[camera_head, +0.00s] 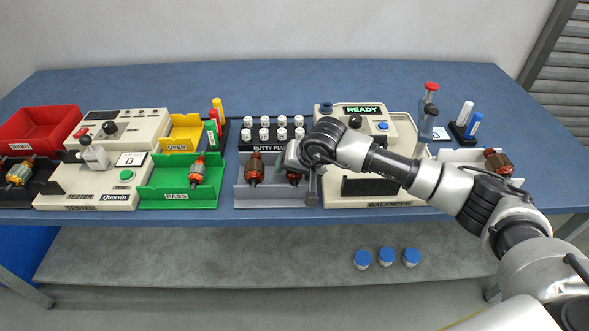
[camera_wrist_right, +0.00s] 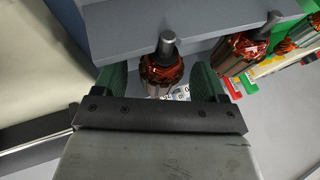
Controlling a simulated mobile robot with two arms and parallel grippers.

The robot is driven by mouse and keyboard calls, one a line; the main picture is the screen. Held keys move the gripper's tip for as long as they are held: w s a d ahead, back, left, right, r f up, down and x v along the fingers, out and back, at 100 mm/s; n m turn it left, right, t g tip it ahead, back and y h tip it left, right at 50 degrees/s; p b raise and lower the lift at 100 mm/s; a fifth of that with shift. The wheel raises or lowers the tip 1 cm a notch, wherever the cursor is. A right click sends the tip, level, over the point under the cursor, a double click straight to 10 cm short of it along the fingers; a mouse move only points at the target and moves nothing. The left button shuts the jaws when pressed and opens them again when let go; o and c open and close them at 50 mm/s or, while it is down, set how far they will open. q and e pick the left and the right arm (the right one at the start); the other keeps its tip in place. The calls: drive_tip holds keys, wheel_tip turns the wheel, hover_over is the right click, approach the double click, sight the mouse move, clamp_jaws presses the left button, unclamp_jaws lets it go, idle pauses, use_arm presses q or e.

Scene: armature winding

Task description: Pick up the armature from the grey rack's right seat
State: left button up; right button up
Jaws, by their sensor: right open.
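The grey rack (camera_head: 262,197) stands at the front middle of the bench. One armature (camera_head: 254,168) with a copper-red winding sits in its left seat. A second armature (camera_head: 293,178) is in the right seat, mostly hidden by my right gripper (camera_head: 296,160) in the head view. In the right wrist view, this armature (camera_wrist_right: 162,72) lies between the green fingers of my right gripper (camera_wrist_right: 161,82), with its shaft pointing at the grey rack wall (camera_wrist_right: 115,30). The fingers are open on both sides, with gaps visible. The left-seat armature (camera_wrist_right: 238,54) is to the right there. My left gripper is out of view.
The green PASS bin (camera_head: 165,196) with an armature stands left of the rack. The balancer (camera_head: 345,199) is close on its right, under my right arm. The putty rack (camera_head: 262,146) stands behind. A tester (camera_head: 75,190) is farther left.

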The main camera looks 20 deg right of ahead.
drive_tip(key=c, duration=1.1)
drive_tip(key=shift+c, duration=0.2)
drive_tip(key=shift+r, duration=0.1)
